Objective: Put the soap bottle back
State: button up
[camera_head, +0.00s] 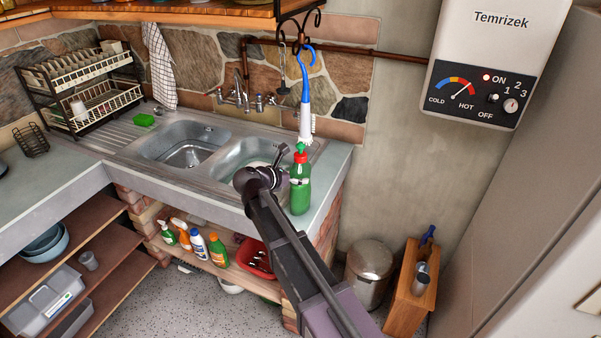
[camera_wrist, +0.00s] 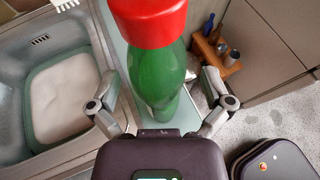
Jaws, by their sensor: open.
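A green bottle with a red cap, which I take as the soap bottle (camera_head: 300,190), stands upright on the counter's right front corner, beside the right sink basin. My gripper (camera_head: 284,165) is at its left side. In the wrist view the bottle (camera_wrist: 158,75) fills the middle, its red cap nearest the camera. The two fingers of my gripper (camera_wrist: 160,92) are spread on either side of it, with gaps visible, so it is open and not holding the bottle.
A double sink (camera_head: 182,146) with a tap lies left of the bottle. A blue-handled brush (camera_head: 306,90) hangs above it. Several cleaning bottles (camera_head: 197,243) and a red basin (camera_head: 256,258) are on the shelf below. A metal bin (camera_head: 369,270) stands on the floor at right.

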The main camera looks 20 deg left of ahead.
jog(key=p+v, duration=0.3)
jog(key=v, duration=0.7)
dwell(0.7)
jog(key=w+d+f+m+g, duration=0.1)
jog(key=d+f+m+g, duration=0.3)
jog(key=d, duration=0.6)
jog(key=w+d+f+m+g, duration=0.1)
jog(key=d+m, duration=0.5)
jog(key=d, duration=0.3)
jog(key=w+d+f+m+g, duration=0.1)
jog(key=d+f+m+g, duration=0.25)
jog(key=d, duration=0.65)
jog(key=s+d+f+m+g+y, duration=0.1)
jog(key=s+d+m+y, duration=0.2)
jog(key=s+d+m, duration=0.2)
jog(key=s+d+f+m+g+y, duration=0.1)
jog(key=s+d+m, duration=0.4)
jog(key=d+m, duration=0.7)
jog(key=shift+d+f+g+y, duration=0.4)
jog(key=shift+d+g+y, duration=0.35)
jog(key=shift+d+y, duration=0.35)
jog(key=shift+d, duration=0.1)
